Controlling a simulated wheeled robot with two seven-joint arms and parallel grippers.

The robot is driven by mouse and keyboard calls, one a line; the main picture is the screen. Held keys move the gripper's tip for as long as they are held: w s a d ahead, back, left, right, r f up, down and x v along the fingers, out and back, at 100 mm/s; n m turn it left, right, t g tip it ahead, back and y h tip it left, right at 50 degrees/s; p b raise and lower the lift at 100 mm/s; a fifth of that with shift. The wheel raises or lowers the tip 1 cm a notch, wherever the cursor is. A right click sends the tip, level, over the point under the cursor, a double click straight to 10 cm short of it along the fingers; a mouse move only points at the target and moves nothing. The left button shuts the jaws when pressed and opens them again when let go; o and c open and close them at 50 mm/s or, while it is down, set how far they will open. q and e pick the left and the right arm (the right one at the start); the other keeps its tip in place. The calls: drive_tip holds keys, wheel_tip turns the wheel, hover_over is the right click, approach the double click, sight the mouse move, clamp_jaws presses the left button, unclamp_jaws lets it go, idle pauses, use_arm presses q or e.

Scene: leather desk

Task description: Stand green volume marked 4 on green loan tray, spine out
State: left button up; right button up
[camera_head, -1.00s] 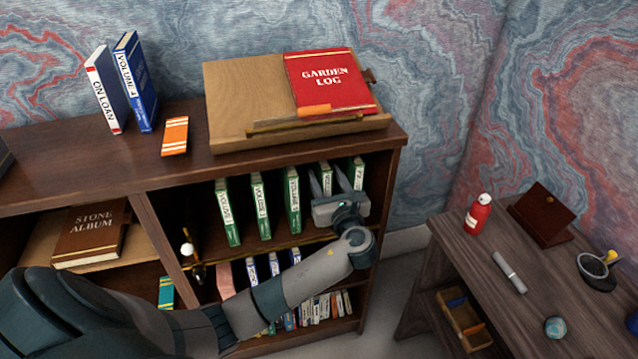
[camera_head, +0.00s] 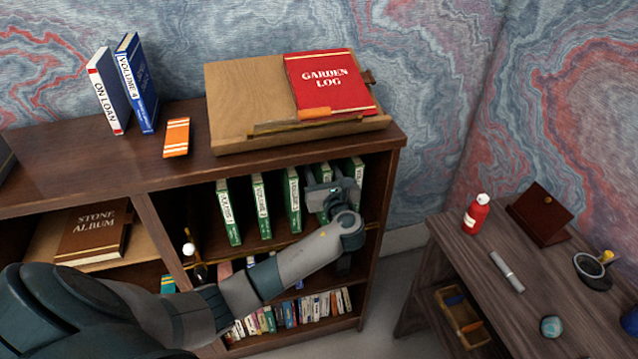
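Several green volumes with white-labelled spines stand on the upper right shelf; the leftmost one (camera_head: 228,212) and the middle one (camera_head: 292,200) show clearly. The numbers on the spines are too small to read. My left gripper (camera_head: 324,178) is in front of the two right-hand volumes. The rightmost volume (camera_head: 357,170) stands close to the gripper's right side. I cannot pick out a green loan tray. My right gripper is out of view.
A red Garden Log (camera_head: 328,84) lies on a wooden slope (camera_head: 240,95) on the cabinet top. Blue Volume 4 (camera_head: 138,85) and an On Loan book (camera_head: 108,92) stand to its left. Small books fill the lowest shelf. A red bottle (camera_head: 477,214) stands on the right desk.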

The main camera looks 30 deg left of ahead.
use_arm(q)
clamp_jaws()
idle(0.8)
drive_tip(key=shift+r, duration=0.1)
idle(0.4)
